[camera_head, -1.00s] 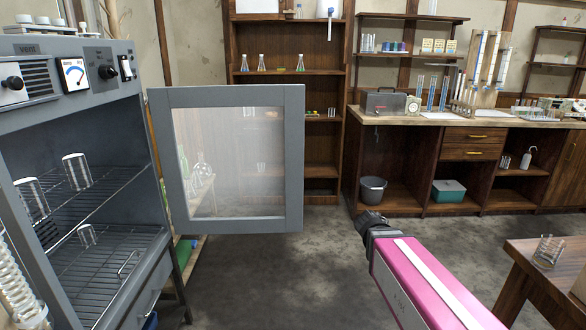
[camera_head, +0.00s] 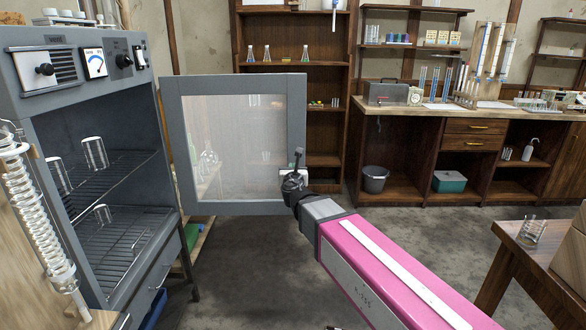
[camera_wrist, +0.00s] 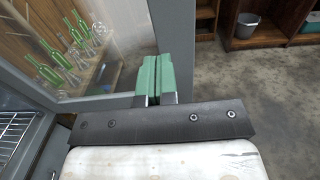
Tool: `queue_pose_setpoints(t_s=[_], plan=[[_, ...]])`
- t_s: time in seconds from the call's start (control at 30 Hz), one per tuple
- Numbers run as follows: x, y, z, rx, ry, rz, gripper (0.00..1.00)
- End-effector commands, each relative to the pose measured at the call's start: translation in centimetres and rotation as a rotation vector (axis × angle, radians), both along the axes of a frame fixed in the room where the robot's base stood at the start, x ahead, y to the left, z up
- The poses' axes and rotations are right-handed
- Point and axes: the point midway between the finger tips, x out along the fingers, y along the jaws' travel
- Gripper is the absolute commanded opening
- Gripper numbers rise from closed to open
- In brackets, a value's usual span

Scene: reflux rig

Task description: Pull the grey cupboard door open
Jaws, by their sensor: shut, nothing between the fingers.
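The grey cupboard door (camera_head: 170,140) has a grey frame around a clear pane and stands swung wide open from the grey cupboard (camera_head: 60,100). Its frame also shows in the wrist view (camera_wrist: 174,30). My gripper (camera_head: 297,158) is at the door's lower right, in front of the frame's free edge. In the wrist view its green fingertips (camera_wrist: 153,76) are together with nothing between them, over or against the frame; I cannot tell whether they touch it. No handle is visible on the side I see.
Wire shelves (camera_head: 115,170) inside the cupboard hold several glass beakers. A glass coil (camera_head: 38,215) stands at the left front. A wooden table (camera_head: 505,235) is at the right. Grey floor (camera_head: 255,270) is clear below the door. A grey bucket (camera_head: 374,179) sits under the back counter.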

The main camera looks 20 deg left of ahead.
Motion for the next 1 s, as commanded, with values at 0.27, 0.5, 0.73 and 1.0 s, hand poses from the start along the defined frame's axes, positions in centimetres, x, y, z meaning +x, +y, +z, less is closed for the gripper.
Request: queue_pose_setpoints(t_s=[0.27, 0.5, 0.73, 1.0], plan=[[4.7, 1.5, 0.0, 0.003, 0.001, -0.002, 0.00], [8.7, 2.6, 0.0, 0.004, 0.002, -0.001, 0.00], [11.1, 3.2, 0.0, 0.004, 0.002, -0.002, 0.00], [11.7, 3.3, 0.0, 0.004, 0.002, -0.002, 0.00]])
